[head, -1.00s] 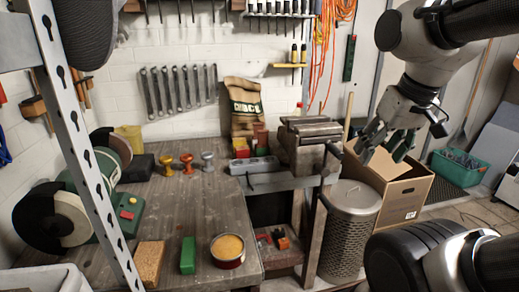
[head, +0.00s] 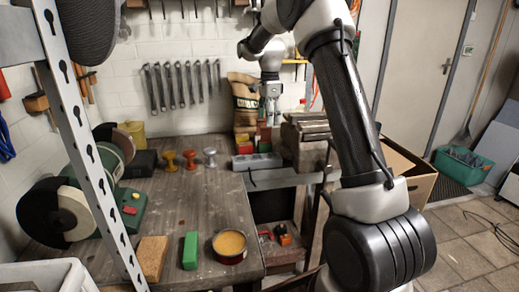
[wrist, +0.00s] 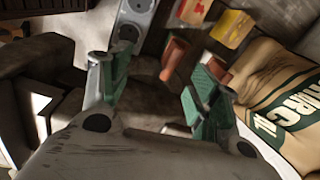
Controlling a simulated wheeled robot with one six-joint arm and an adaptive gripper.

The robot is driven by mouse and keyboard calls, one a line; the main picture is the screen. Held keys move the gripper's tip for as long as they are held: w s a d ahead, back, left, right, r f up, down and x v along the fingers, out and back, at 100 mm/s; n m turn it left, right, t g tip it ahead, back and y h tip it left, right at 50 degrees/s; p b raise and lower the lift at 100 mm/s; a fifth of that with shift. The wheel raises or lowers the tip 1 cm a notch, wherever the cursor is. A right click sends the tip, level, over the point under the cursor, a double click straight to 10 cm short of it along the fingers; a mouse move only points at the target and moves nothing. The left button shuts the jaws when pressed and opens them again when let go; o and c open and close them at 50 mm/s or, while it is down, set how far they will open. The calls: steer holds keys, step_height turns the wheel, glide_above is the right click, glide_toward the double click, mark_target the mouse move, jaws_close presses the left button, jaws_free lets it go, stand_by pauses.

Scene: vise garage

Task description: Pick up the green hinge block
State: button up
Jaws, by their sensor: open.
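A green block (head: 190,250) lies on the front of the workbench, between a tan block and a round tin; I cannot make out a hinge on it. It is not seen in the wrist view. My gripper (head: 270,112) is far behind it, pointing down near the sack and the vise at the back of the bench. In the wrist view my gripper (wrist: 160,82) is open, its green-padded fingers apart, with nothing held between them. Reddish pieces (wrist: 174,54) show beyond the fingertips.
The tan block (head: 152,257) and the tin (head: 229,246) flank the green block closely. A bench grinder (head: 75,208) stands at the left, the vise (head: 305,140) at the right. Small knobs (head: 189,159) stand further back. The bench middle is clear. A shelf post (head: 88,140) crosses the left foreground.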

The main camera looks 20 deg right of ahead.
mark_target(265, 141)
steer(key=shift+m, duration=0.8)
steer(key=w+f, duration=0.1)
steer(key=f, duration=0.1)
steer(key=w+f, duration=0.1)
steer(key=f, duration=0.1)
steer(key=w+f, duration=0.1)
steer(key=f, duration=0.1)
steer(key=shift+d, duration=0.2)
step_height(265, 141, down, 6)
steer(key=shift+w+a+r, duration=0.1)
steer(key=shift+a+r, duration=0.05)
steer(key=c, duration=1.2)
